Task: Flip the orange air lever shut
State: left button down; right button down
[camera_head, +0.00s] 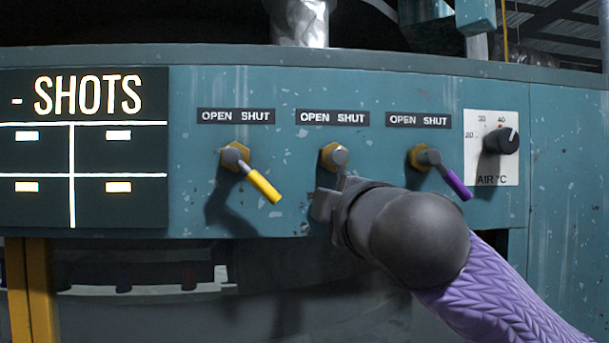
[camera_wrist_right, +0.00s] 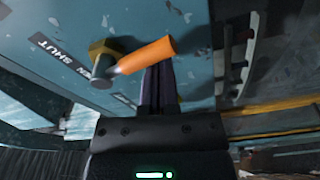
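The orange lever (camera_wrist_right: 145,55) shows in the right wrist view. It juts from its pivot and brass nut toward the right of that picture, leaning to the OPEN side. In the head view only its pivot (camera_head: 338,157) shows, under the middle OPEN SHUT label (camera_head: 332,118); my right gripper hides the handle. My right gripper (camera_head: 322,205) is at the panel just below the pivot, a little to its left. In the wrist view its fingers (camera_wrist_right: 158,80) are together, with their tips right by the handle; contact is unclear. My left gripper is not in view.
A yellow lever (camera_head: 262,184) on the left and a purple lever (camera_head: 456,183) on the right both slant down to the right. An AIR °C dial (camera_head: 501,141) sits further right. A SHOTS board (camera_head: 85,145) is at far left.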

jog(key=shift+d+r+p, duration=0.15)
jog(key=shift+d+p, duration=0.15)
jog(key=shift+d, duration=0.5)
jog(key=shift+d+r+p, duration=0.15)
jog(key=shift+d+p, duration=0.15)
jog(key=shift+d, duration=0.5)
